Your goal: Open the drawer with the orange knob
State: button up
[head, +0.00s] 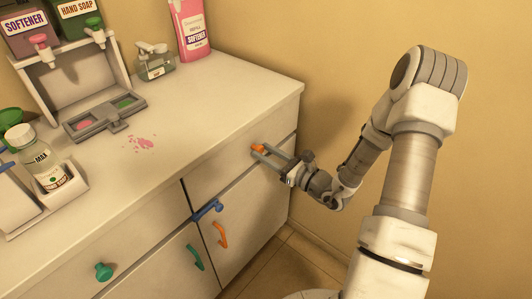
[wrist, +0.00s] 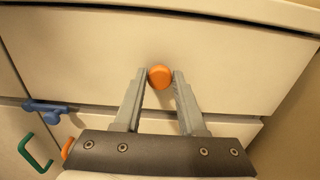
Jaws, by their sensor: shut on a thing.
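The orange knob (head: 257,148) is on the front of the upper right drawer (head: 222,175), just under the white countertop. In the wrist view the round knob (wrist: 160,77) sits between the tips of my gripper (wrist: 160,84), on the upper middle of the drawer front (wrist: 75,55). My gripper (head: 263,151) is shut on the knob, with its fingers level with it. A thin dark gap runs along the drawer's top edge. The drawer looks closed or nearly closed; I cannot tell exactly.
Below are a blue latch (head: 207,209), an orange handle (head: 220,235) and a green handle (head: 195,257). A green knob (head: 103,271) is at left. Bottles, dispensers and a pink spill (head: 143,142) are on the counter. The wall (head: 345,80) is close on the right.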

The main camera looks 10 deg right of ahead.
grip_shut()
jog(key=shift+d, duration=0.1)
dwell(1.0)
